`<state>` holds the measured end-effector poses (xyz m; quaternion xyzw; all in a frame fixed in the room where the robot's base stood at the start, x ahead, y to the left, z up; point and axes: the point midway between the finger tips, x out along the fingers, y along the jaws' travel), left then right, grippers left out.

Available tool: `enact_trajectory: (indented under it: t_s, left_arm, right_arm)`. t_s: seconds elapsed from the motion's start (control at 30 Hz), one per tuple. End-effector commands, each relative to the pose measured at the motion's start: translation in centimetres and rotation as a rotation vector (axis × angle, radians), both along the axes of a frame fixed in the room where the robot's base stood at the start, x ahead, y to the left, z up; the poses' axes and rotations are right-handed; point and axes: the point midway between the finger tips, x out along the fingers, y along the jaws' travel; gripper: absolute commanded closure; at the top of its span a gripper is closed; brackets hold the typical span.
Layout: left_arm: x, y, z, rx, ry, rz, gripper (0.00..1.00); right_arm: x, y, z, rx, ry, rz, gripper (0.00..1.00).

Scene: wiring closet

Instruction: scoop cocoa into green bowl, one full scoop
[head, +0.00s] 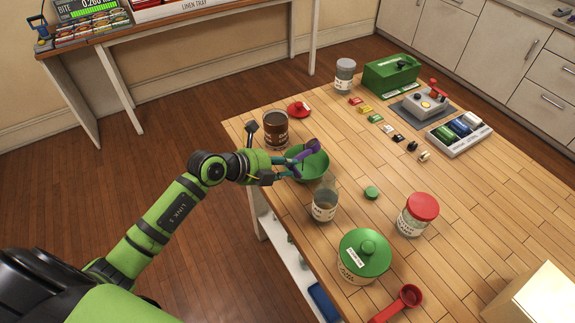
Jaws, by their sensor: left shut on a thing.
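My left gripper (287,166) is shut on a purple scoop (311,145) at the left rim of the green bowl (318,166). The scoop's head is above the bowl's far side, and I cannot tell whether it holds anything. The bowl stands upright on the wooden table, partly hidden by the gripper and scoop; its visible inside looks green. An open jar of dark brown contents (274,129), likely the cocoa, stands just behind the gripper. A red lid (299,109) lies beside that jar. My right gripper is not in view.
An open glass jar (324,205) stands close in front of the bowl. A red-lidded jar (418,214), a green-lidded canister (364,256), a small green lid (371,193) and a red scoop (402,302) are nearer. The table's middle right is clear.

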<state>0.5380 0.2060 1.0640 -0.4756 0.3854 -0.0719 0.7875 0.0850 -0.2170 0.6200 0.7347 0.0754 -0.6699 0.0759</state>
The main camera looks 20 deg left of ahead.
Motion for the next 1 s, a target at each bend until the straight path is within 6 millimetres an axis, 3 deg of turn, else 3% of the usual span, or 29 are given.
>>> enact_trajectory:
  t_s: [0.23, 0.3, 0.67, 1.0]
  left_arm:
    - [0.1, 0.8, -0.9, -0.248, 0.026, 0.006, 1.0]
    - [0.1, 1.0, -2.1, -0.335, 0.031, 0.005, 1.0]
    - [0.2, 1.5, -2.8, -0.54, 0.046, 0.0, 1.0]
    - [0.2, 2.1, -4.7, -0.877, 0.08, -0.001, 1.0]
  right_arm:
    - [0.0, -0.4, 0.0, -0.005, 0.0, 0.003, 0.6]
    - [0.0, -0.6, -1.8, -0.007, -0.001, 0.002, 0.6]
    - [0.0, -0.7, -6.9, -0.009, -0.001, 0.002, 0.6]
    - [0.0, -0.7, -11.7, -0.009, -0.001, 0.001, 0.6]
